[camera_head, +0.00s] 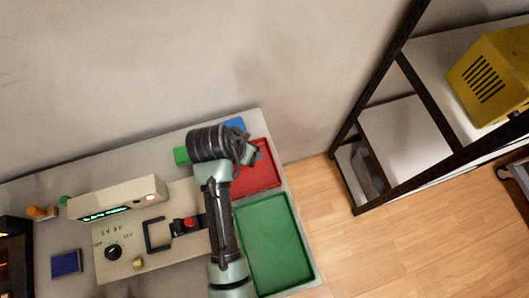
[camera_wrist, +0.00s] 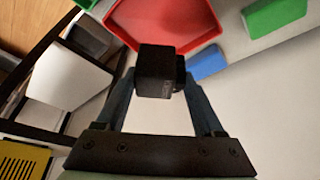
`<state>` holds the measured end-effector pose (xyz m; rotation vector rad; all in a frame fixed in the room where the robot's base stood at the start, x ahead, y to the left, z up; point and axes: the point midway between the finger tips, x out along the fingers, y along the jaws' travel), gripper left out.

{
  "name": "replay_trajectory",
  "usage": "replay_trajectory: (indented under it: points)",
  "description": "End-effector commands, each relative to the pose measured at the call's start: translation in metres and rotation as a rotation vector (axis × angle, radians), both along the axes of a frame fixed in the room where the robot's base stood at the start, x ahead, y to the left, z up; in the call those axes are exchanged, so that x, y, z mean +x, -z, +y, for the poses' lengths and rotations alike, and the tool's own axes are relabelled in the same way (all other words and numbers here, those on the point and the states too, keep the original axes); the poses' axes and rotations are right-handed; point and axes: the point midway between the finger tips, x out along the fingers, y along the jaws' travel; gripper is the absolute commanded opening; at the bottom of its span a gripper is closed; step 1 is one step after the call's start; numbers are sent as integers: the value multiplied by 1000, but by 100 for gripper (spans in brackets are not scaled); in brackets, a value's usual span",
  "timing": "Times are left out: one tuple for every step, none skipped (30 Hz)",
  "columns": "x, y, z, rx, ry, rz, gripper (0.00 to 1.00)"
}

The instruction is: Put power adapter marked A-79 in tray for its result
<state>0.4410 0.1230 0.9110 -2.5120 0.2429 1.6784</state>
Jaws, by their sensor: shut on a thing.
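My gripper (camera_wrist: 157,88) is shut on a small black power adapter (camera_wrist: 154,65), held between the fingertips in the wrist view. No A-79 marking can be read on it. In the head view my gripper (camera_head: 248,153) is over the back right of the table, by the far end of the red tray (camera_head: 262,181), and my arm hides part of that area. The red tray also shows in the wrist view (camera_wrist: 170,20), beyond the adapter. The green tray (camera_head: 275,245) lies in front of the red one. No adapter shows in the visible parts of either tray.
A beige tester (camera_head: 118,201) with a green display, too small to read, stands on the table (camera_head: 190,278). A dial (camera_head: 113,252) and a black fixture with a red top (camera_head: 187,223) are nearby. Green (camera_head: 181,156) and blue (camera_head: 235,124) blocks lie behind. A shelf rack (camera_head: 400,130) stands right.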

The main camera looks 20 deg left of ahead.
Motion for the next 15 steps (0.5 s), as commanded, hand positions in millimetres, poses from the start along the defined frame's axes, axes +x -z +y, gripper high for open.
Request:
replay_trajectory:
  points:
    - [-1,6,1,-1,-5,2,0]
    - [-1,10,2,-2,-6,3,0]
    - [-2,18,2,-2,-5,5,0]
    - [-2,24,1,-2,-5,6,0]
    - [-2,30,1,-2,-5,6,0]
    - [-2,37,1,-2,-4,4,0]
    - [-2,42,1,-2,-4,4,0]
    - [-2,46,1,-2,-4,4,0]
    - [-1,51,1,-1,-5,3,0]
    - [-1,53,1,-1,-4,2,0]
    - [-1,56,1,-1,-4,1,0]
    - [-1,59,1,-1,-3,1,0]
    - [-1,61,1,-1,-3,2,0]
    - [-1,65,1,-1,-4,2,0]
    - [-1,71,1,-1,-4,3,0]
